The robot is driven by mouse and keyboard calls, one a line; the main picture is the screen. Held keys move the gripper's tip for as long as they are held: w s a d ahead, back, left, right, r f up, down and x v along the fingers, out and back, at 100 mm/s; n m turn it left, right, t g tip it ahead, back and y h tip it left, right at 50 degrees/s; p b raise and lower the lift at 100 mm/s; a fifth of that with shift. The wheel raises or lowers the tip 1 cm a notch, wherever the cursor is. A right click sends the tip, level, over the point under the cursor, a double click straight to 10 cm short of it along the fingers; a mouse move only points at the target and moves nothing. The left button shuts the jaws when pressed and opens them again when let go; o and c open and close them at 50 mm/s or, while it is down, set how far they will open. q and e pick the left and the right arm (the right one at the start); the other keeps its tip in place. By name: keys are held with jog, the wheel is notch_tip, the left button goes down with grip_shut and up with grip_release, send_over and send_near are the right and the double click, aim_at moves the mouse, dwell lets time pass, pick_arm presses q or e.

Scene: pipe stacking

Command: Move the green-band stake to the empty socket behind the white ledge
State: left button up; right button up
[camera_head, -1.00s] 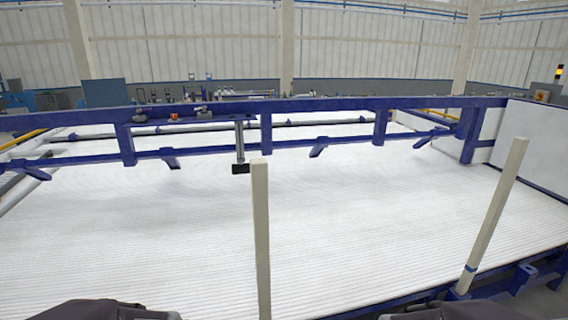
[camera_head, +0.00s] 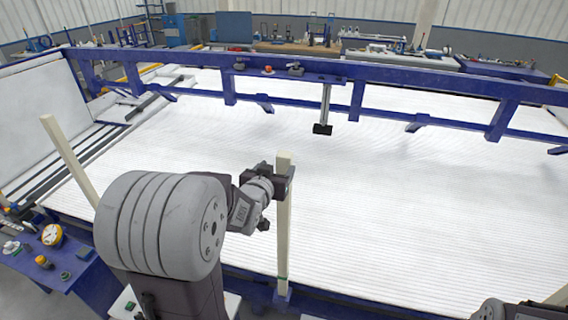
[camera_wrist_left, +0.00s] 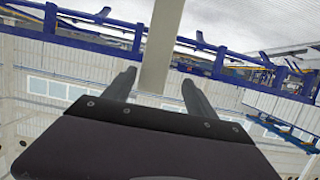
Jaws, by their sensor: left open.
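A pale upright stake (camera_head: 284,225) stands in the middle of the head view, its foot at a blue socket (camera_head: 283,297) on the near rail. My left gripper (camera_head: 272,182) is at the stake's upper part, open. My right gripper is out of view. I cannot make out the empty socket.
Another pale stake (camera_head: 68,155) leans at the left, and a third (camera_head: 558,297) shows at the lower right. A blue frame (camera_head: 420,82) crosses behind the wide white ribbed bed (camera_head: 400,190). A blue table (camera_head: 60,270) with small items stands lower left.

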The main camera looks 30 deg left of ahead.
pick_arm(q)
jog(key=x, duration=0.2)
jog(key=d+p+x, duration=0.1)
jog(key=x, duration=0.2)
jog(key=p+x, duration=0.1)
jog(key=x, duration=0.1)
jog(key=shift+w+d, duration=0.1)
jog(key=shift+w, duration=0.4)
jog(key=shift+w+a+f+p, duration=0.1)
jog(key=shift+a+p, duration=0.2)
jog(key=shift+d, duration=0.1)
jog(key=c, duration=0.3)
jog(key=shift+w+d, duration=0.1)
jog(key=c, duration=0.5)
grip_shut()
jog(key=shift+a, duration=0.2)
